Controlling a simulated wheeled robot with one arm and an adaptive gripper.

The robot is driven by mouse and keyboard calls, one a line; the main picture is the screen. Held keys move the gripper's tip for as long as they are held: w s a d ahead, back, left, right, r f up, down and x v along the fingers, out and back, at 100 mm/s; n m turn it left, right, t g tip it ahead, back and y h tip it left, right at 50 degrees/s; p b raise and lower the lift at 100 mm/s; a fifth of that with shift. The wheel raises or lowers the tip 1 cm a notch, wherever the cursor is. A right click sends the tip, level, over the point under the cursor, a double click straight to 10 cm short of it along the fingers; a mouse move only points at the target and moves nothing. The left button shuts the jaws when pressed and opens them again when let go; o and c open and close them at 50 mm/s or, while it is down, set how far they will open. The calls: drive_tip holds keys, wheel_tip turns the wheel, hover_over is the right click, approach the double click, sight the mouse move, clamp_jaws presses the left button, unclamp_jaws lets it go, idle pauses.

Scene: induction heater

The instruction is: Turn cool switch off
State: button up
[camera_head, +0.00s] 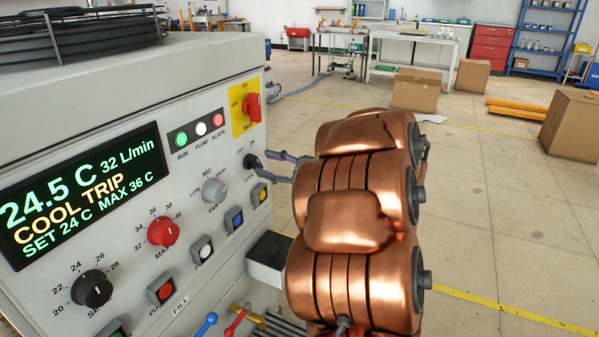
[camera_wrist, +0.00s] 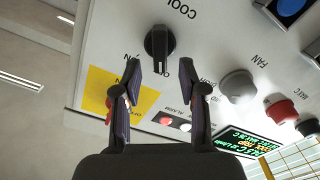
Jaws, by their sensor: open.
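The cool switch is a black rotary knob (camera_head: 252,161) on the grey panel, with OFF and ON lettering above it in the head view. In the wrist view the knob (camera_wrist: 159,45) is at top centre, beside the upside-down COOL lettering, its raised bar roughly vertical in the picture. My gripper (camera_head: 263,163) is open, its fingertips close to the knob at the panel's right edge. In the wrist view my gripper (camera_wrist: 159,68) has one finger on each side of the knob's near end. No contact is clearly visible. Which mark the knob points to is unclear.
Close by are the red main switch (camera_head: 252,107) on a yellow plate, the grey fan knob (camera_head: 214,189) and a blue button (camera_head: 234,219). The display (camera_head: 83,195) reads COOL TRIP.

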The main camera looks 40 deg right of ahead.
drive_tip(key=v, duration=0.8)
drive_tip(key=shift+s+d, duration=0.15)
drive_tip(key=shift+s, duration=0.2)
idle(0.3)
